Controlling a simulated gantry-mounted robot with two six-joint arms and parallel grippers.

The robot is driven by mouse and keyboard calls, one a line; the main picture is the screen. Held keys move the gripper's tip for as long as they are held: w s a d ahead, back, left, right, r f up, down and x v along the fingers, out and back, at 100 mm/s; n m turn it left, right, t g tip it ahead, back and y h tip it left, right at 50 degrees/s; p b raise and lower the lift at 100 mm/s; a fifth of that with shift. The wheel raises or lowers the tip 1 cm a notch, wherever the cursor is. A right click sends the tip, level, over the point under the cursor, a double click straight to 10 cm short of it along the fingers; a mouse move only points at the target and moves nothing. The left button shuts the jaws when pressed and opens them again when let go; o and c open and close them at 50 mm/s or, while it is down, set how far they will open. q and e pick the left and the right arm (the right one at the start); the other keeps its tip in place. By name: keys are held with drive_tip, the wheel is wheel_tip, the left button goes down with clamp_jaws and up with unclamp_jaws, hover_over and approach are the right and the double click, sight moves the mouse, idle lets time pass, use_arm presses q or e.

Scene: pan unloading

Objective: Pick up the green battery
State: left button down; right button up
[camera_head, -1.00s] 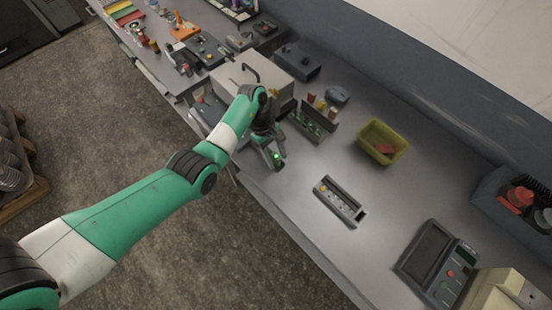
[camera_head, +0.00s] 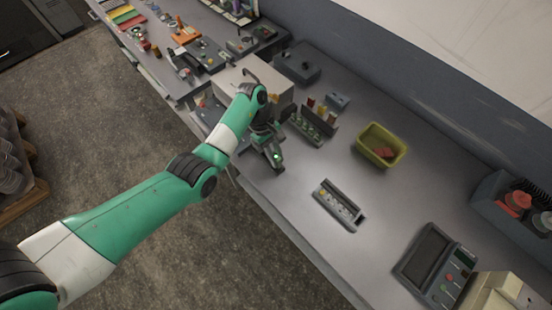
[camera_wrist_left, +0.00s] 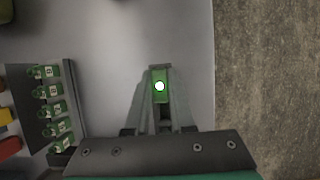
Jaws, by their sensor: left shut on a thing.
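My left gripper (camera_head: 277,161) is over the front part of the grey bench, left of the middle of the head view. In the left wrist view its two fingers (camera_wrist_left: 160,85) are shut on a green battery (camera_wrist_left: 160,97), with a bright white top showing between them. In the head view the battery is a small green spot (camera_head: 276,156) at the fingertips. Several other green batteries (camera_wrist_left: 50,104) sit in a row in a rack at the left of the wrist view. The same rack (camera_head: 313,127) stands just right of the gripper in the head view. My right gripper is out of view.
A grey tray with small round parts (camera_head: 339,206) lies to the right on the bench. A yellow bin (camera_head: 397,157) with a red thing inside stands further back. A large light box (camera_head: 228,79) is behind my left arm. Bare bench lies around the tray.

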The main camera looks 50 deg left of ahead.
use_arm(q)
drive_tip(key=s+d+r+p, duration=0.6)
drive_tip(key=s+r+p, duration=0.4)
drive_tip(key=p, duration=0.5)
drive_tip(key=s, duration=0.2)
drive_tip(key=shift+s+r, duration=0.25)
drive_tip(key=shift+s, duration=0.05)
